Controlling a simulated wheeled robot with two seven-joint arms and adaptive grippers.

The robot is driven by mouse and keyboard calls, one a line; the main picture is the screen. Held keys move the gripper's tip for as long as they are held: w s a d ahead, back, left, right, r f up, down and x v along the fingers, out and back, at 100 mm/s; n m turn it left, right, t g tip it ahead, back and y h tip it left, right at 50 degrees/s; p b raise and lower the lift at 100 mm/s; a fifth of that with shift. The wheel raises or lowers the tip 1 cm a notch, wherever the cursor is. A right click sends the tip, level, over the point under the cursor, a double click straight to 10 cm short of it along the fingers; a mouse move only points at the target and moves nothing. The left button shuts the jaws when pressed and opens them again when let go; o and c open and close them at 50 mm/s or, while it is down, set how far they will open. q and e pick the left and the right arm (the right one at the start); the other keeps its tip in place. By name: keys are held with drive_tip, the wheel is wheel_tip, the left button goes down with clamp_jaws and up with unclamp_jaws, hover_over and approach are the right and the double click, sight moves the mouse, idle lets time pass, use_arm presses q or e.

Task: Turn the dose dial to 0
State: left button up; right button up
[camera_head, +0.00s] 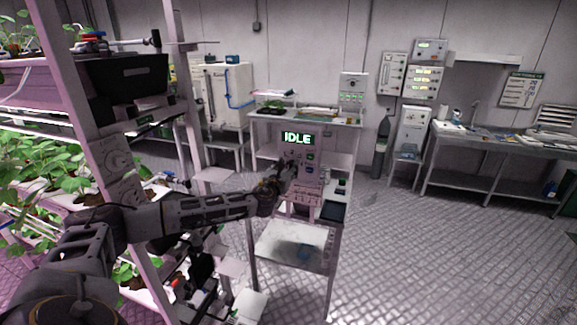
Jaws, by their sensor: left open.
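A control panel (309,172) stands on a narrow metal stand in the middle of the view, with a display (297,138) above it reading "IDLE" in light green letters. The panel carries several small knobs and buttons; which one is the dose dial, and what it points to, is too small to tell. My left arm reaches in from the left, and my left gripper (284,174) is open at the left side of the panel. It covers part of the panel's face. Whether its fingers touch a knob cannot be told. My right gripper is not in view.
A plant rack (150,130) with strawberry plants stands close on the left, its post beside my arm. The stand's lower shelf (291,245) is below the panel. A workbench (500,137) is at the back right. The floor (430,260) to the right is clear.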

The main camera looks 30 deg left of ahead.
use_arm(q)
drive_tip(key=shift+w+a, duration=0.1)
drive_tip(key=shift+w, duration=0.5)
drive_tip(key=c, duration=1)
